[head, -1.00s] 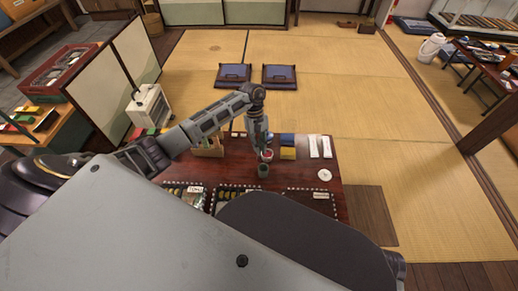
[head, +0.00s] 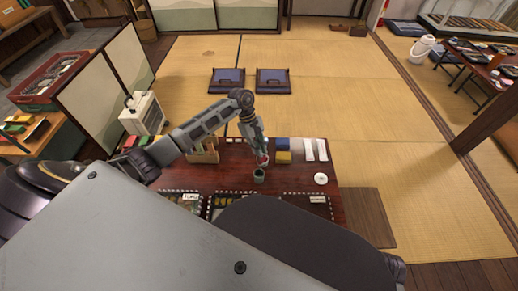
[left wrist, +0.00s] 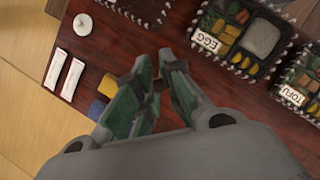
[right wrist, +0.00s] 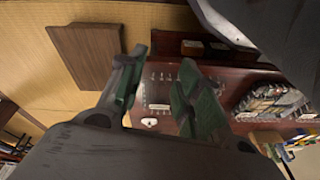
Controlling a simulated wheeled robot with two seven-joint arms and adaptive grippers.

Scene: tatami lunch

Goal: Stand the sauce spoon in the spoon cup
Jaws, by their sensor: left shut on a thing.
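The spoon cup (head: 259,176) is a small dark green cup standing on the dark red table, near its middle in the head view. My left gripper (head: 262,159) points down just above and behind it. A small red piece shows at its fingertips, likely part of the sauce spoon; the rest of the spoon cannot be made out. In the left wrist view the fingers (left wrist: 157,78) are close together on something small and mostly hidden, and the cup is not visible. My right gripper (right wrist: 160,80) shows only in the right wrist view, open and empty.
Bento trays (head: 183,194) line the table's near side. A wooden box (head: 205,152) stands left of the gripper. A yellow block (head: 283,157), white packets (head: 315,150) and a white dish (head: 320,179) lie to the right. The table around the cup is fairly clear.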

